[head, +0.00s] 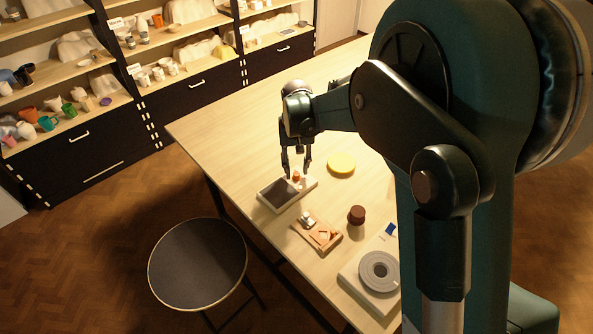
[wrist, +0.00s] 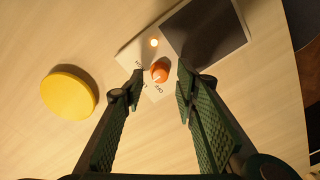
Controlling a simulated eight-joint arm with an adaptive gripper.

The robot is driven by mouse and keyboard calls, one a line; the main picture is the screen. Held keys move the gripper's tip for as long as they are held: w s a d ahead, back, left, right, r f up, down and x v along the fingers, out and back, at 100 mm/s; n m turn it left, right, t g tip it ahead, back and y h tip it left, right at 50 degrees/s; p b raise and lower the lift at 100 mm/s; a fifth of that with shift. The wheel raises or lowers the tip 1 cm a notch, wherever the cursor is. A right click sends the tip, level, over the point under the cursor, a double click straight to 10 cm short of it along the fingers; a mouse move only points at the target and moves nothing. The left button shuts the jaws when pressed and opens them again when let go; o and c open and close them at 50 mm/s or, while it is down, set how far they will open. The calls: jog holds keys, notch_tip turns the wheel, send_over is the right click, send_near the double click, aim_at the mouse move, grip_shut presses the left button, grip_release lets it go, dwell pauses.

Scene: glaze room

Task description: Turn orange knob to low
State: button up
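The orange knob (wrist: 161,71) sits on a pale device (wrist: 128,53) with a dark square plate (wrist: 205,35). A small orange light (wrist: 154,43) glows beside the knob. Small lettering surrounds the knob; "OFF" seems to be near its lower side, and the other labels are partly hidden or too small to read surely. My gripper (wrist: 161,70) is open, with one finger on each side of the knob and visible gaps to both. In the head view, my gripper (head: 297,167) points down at the knob (head: 297,177); the device (head: 301,195) lies on the table.
A yellow disc (wrist: 69,95) lies left of the device in the wrist view. In the head view, a wooden tray with small tools (head: 318,232), a dark brown round object (head: 356,214) and a grey wheel (head: 379,270) stand nearer the front. The table (head: 235,125) behind is clear.

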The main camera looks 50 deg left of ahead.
aim_at(298, 173)
notch_tip(298, 173, up, 10)
dwell(0.5)
dwell(0.3)
jog(key=w+d+r+m+t+y+b, duration=0.1)
jog(key=w+d+r, duration=0.3)
jog(key=d, duration=0.6)
jog(key=w+d+r+m, duration=0.1)
jog(key=w+d+r, duration=0.25)
jog(key=d, duration=0.65)
jog(key=w+d+r+m+t+y+b, duration=0.15)
jog(key=w+d+r, duration=0.25)
jog(key=d, duration=0.6)
jog(key=s+d+r+m+t+b, duration=0.1)
jog(key=d, duration=0.9)
jog(key=s+d+r+m, duration=0.1)
jog(key=d+m, duration=0.1)
jog(key=d, duration=0.9)
jog(key=s+d+f+m+t+b, duration=0.1)
jog(key=s+d, duration=0.3)
jog(key=d, duration=0.4)
jog(key=s+d+f+m+t+h, duration=0.1)
jog(key=s+d+f, duration=0.3)
jog(key=d, duration=0.5)
jog(key=s+d+f+m+t+h+b, duration=0.1)
jog(key=s+d+f+m, duration=0.1)
jog(key=s+d, duration=0.4)
jog(key=d, duration=0.3)
jog(key=shift+f+t+b, duration=0.25)
jog(key=shift+t+b, duration=0.05)
jog(key=shift+t, duration=0.05)
